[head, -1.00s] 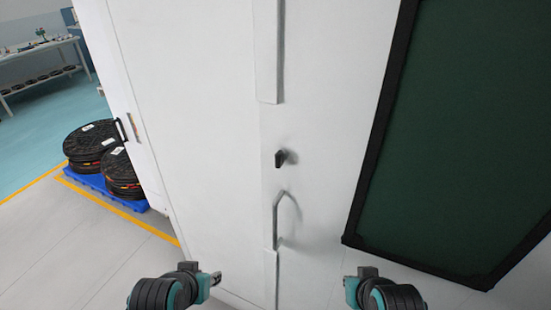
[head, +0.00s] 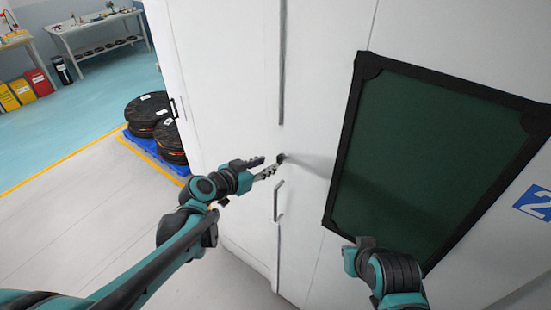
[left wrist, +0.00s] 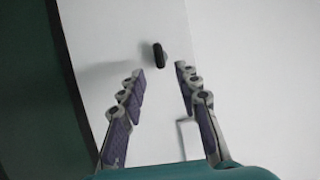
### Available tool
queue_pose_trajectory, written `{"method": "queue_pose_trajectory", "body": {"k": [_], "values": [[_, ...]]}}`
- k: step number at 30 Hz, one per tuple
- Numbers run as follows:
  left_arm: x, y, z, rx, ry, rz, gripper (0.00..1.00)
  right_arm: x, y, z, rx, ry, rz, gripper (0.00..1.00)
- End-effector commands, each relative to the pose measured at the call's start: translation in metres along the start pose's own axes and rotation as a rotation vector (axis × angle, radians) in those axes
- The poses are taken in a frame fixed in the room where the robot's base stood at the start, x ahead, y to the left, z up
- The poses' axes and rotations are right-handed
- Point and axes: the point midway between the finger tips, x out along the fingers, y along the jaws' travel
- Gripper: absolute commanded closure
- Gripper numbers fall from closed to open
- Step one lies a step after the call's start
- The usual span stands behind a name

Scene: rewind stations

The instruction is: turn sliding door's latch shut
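The sliding door's latch (head: 281,158) is a small black knob on the white door front (head: 240,80), above a grey bar handle (head: 279,201). In the left wrist view the latch (left wrist: 158,55) stands roughly upright, just beyond the fingertips and between their lines. My left gripper (head: 266,167) is open and empty, with its fingers pointing at the latch; both fingers show apart in the left wrist view (left wrist: 160,80). I see no contact with the latch. My right gripper (head: 356,246) is at the lower right, in front of the dark green panel; its fingers are too hidden to judge.
A dark green panel with a black frame (head: 345,130) is right of the latch. Black reels (head: 150,110) sit on a blue pallet (head: 155,146) at left. Behind them are a workbench (head: 95,24) and coloured bins (head: 38,80).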

Motion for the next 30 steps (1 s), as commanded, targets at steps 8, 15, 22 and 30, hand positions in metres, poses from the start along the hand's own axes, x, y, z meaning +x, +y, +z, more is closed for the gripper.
{"method": "queue_pose_trajectory", "body": {"k": [8,15,22,30], "values": [[0.046,0.001,0.0,0.0,0.0,0.001,0.67,0.001,0.0,0.001,0.0,0.0,0.0,1.0],[0.063,0.001,0.001,0.0,-0.001,0.001,0.67,0.001,0.0,0.001,0.0,0.0,0.0,1.0],[0.064,0.001,0.001,-0.001,-0.001,0.0,0.67,0.001,0.0,0.001,0.0,0.0,0.0,1.0],[0.064,0.001,0.001,-0.001,-0.001,0.0,1.0,0.001,0.0,0.001,0.0,0.0,0.0,1.0]]}}
